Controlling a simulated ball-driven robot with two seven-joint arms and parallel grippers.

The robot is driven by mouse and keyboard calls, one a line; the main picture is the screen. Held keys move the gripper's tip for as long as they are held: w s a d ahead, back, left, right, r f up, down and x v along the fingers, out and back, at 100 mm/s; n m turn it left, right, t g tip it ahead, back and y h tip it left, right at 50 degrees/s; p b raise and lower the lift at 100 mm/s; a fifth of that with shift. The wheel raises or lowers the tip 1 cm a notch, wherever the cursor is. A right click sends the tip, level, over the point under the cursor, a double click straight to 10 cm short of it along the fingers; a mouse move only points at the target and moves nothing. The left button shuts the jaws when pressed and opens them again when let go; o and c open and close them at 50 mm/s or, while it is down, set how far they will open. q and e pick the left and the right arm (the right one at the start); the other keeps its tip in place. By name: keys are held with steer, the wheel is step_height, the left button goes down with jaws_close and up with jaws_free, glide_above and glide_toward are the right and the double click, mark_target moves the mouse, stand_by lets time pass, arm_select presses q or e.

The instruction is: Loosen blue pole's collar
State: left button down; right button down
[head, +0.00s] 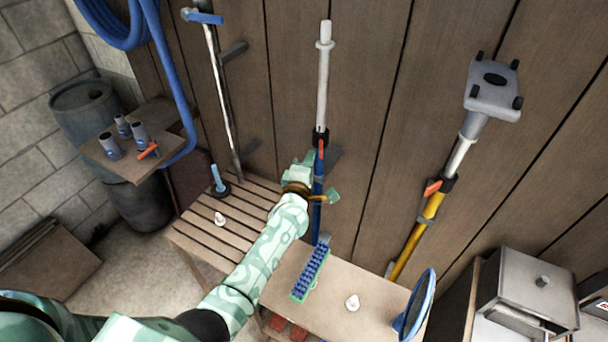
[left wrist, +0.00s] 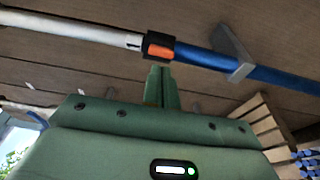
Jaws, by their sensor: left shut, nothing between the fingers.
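The blue pole (head: 316,226) stands upright against the plank wall, with a white upper tube (head: 323,80). Its black collar (head: 320,136) carries an orange lever (head: 321,149). In the left wrist view the collar (left wrist: 174,50) and orange lever (left wrist: 158,47) show close up, between the white tube (left wrist: 70,28) and the blue tube (left wrist: 280,79). Contact cannot be told. My right gripper is not in view.
A yellow pole (head: 419,234) with its own orange lever leans at the right. A bench (head: 300,258) below holds a blue-bristled brush (head: 310,273) and a white knob-like piece (head: 352,303). A slatted table (head: 200,238) is at the left. A metal box (head: 528,290) stands at lower right.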

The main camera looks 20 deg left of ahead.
arm_select(q)
steer(key=s+d+p, duration=0.1)
steer(key=s+p, duration=0.5)
steer(key=s, duration=0.9)
steer(key=shift+s+d, duration=0.25)
steer(key=shift+s, duration=0.15)
steer(key=shift+r, duration=0.1)
